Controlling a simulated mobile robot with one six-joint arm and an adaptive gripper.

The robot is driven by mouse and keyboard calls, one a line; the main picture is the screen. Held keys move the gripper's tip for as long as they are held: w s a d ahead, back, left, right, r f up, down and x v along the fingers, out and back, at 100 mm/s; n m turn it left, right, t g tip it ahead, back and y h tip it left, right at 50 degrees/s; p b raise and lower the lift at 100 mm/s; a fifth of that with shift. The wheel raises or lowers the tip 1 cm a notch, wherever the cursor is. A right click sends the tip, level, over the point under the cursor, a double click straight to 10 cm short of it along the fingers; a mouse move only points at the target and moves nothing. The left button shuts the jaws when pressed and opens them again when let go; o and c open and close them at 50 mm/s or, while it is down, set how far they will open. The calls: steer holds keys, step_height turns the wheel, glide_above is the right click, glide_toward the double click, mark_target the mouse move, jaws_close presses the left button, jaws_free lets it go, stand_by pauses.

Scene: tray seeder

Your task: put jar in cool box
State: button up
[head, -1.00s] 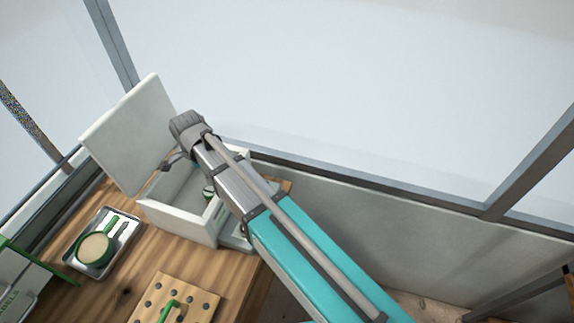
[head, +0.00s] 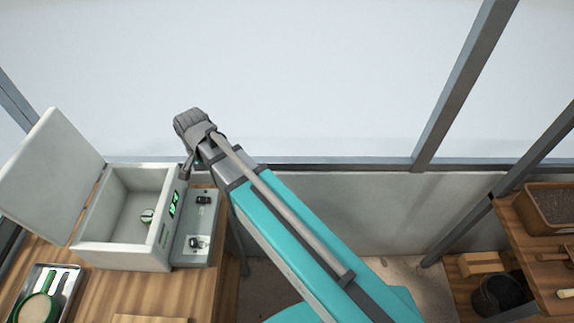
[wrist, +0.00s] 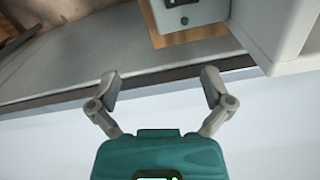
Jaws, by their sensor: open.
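The cool box (head: 118,256) is a pale grey box on the wooden bench at the left of the head view. Its lid (head: 52,172) stands open to the left. The fingertips are hard to make out there.
A grey panel (head: 197,230) with black knobs adjoins the box's right side. A metal tray (head: 66,275) with a green-rimmed round dish (head: 38,308) lies at lower left. A window wall with frame bars (head: 462,85) runs behind. At right, a shelf holds a soil tray (head: 552,205); a black bucket (head: 502,296) is below.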

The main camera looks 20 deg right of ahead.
steer(key=s+d+n, duration=0.2)
steer(key=d, duration=1)
steer(key=s+d+n, duration=0.3)
steer(key=d, duration=0.8)
steer(key=shift+d+n, duration=0.3)
steer(key=shift+d, duration=0.1)
steer(key=shift+a, duration=0.15)
